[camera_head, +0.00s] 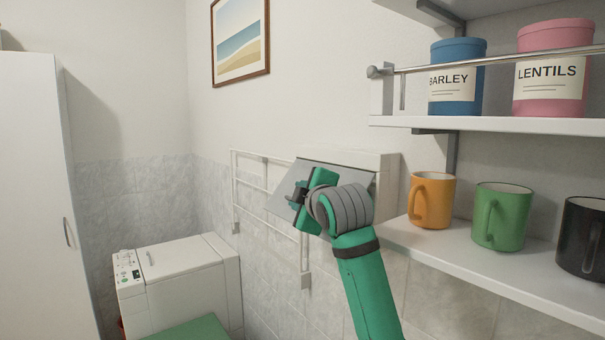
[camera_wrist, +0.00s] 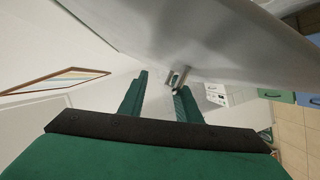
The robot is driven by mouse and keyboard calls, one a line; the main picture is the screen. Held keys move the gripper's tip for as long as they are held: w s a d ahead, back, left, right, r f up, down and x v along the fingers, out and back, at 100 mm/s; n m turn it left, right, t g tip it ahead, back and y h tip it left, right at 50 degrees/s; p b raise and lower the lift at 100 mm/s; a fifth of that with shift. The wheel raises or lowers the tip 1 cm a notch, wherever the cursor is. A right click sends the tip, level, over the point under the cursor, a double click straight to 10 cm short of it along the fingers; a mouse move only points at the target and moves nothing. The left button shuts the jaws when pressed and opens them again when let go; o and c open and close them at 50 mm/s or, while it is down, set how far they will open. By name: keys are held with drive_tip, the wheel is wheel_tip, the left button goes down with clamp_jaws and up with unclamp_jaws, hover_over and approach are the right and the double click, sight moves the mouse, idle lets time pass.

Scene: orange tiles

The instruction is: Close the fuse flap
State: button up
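The fuse box (camera_head: 386,166) is a white box on the wall, left of the mug shelf. Its grey flap (camera_head: 283,204) stands open, tilted out from the box; my gripper and wrist cover part of it. My gripper (camera_head: 297,195) is in front of the flap, near its outer left part. In the wrist view the flap (camera_wrist: 215,45) fills the upper right as a grey sheet, with a small handle-like piece (camera_wrist: 173,77) near its edge. My gripper's fingers (camera_wrist: 161,82) are apart, with this piece close to the right fingertip. I cannot tell if they touch.
A shelf (camera_head: 460,262) with orange, green and black mugs is close on the right, with canisters above. A white wire rack (camera_head: 234,195) is on the wall behind the flap. A white washing machine (camera_head: 185,280) stands lower left.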

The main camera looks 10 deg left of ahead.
drive_tip(key=s+d+r, duration=0.3)
drive_tip(key=s+r, duration=0.6)
drive_tip(key=s, duration=0.4)
drive_tip(key=shift+r, duration=0.3)
